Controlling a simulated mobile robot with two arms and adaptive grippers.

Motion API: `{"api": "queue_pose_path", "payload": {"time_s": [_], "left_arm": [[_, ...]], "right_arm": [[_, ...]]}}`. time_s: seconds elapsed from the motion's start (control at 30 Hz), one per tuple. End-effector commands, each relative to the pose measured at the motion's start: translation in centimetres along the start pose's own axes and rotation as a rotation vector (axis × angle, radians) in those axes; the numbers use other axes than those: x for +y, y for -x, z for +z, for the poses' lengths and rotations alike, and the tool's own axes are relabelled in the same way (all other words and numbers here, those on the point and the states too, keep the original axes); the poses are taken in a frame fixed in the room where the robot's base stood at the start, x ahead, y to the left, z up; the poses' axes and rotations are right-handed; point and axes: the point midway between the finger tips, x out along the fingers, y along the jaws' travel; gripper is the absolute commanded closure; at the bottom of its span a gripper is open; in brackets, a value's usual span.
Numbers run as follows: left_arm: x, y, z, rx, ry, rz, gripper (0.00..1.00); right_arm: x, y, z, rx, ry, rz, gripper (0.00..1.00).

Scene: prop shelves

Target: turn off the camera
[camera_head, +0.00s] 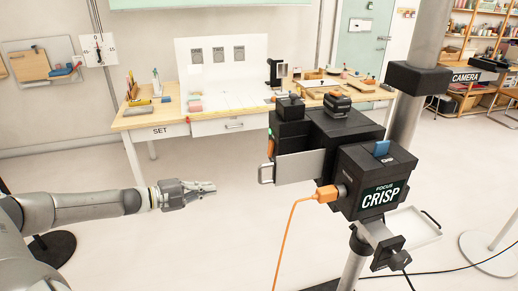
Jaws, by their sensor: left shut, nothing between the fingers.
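The camera (340,131) is a bulky black box assembly on a stand at right of centre. Its front block carries a sign reading "FOCUS CRISP" (381,195) and a blue piece (382,148) on top. An orange plug (326,194) with an orange cable sits in its left side. A grey plate with a handle (293,167) sticks out to the left, and a small green light shows near it. My left gripper (213,188) is shut and empty, left of the camera and apart from it. My right gripper is not in view.
A wooden table (150,119) marked "SET" stands behind with small props on it. A grey post (414,75) rises just behind the camera. A white tray (411,227) is beside the stand. Shelves (475,60) are at back right. Floor between gripper and camera is clear.

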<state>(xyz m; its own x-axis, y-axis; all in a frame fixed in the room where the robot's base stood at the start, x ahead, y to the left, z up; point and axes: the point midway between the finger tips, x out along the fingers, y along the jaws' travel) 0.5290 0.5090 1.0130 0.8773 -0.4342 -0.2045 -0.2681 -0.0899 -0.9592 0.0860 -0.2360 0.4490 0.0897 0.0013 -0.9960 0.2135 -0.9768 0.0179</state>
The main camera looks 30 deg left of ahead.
Motion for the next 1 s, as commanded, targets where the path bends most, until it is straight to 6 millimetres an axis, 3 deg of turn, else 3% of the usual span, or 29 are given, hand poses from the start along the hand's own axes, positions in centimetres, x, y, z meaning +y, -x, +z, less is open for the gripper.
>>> {"api": "queue_pose_path", "payload": {"time_s": [0.03, 0.1, 0.2, 0.3, 0.43, 0.77, 1.0], "left_arm": [[-3.4, 0.5, -1.5, 0.051, -0.059, -0.001, 1.00], [-6.5, 1.1, -3.3, 0.114, -0.121, -0.008, 1.00], [-9.8, 1.8, -5.5, 0.182, -0.185, -0.016, 1.00], [-11.6, 2.3, -7.0, 0.223, -0.222, -0.019, 1.00], [-12.5, 2.6, -7.8, 0.247, -0.242, -0.023, 1.00], [-12.6, 2.6, -7.8, 0.248, -0.244, -0.024, 1.00], [-12.4, 1.4, -8.2, 0.252, -0.241, -0.025, 1.00]], "right_arm": [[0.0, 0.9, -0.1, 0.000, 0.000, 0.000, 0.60], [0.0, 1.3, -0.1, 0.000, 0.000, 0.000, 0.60], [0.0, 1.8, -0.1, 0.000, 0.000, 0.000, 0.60], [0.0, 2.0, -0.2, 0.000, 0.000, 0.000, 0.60], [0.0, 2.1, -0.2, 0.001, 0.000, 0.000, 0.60], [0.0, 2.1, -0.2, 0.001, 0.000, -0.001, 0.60], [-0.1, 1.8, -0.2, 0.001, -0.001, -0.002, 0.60]]}}
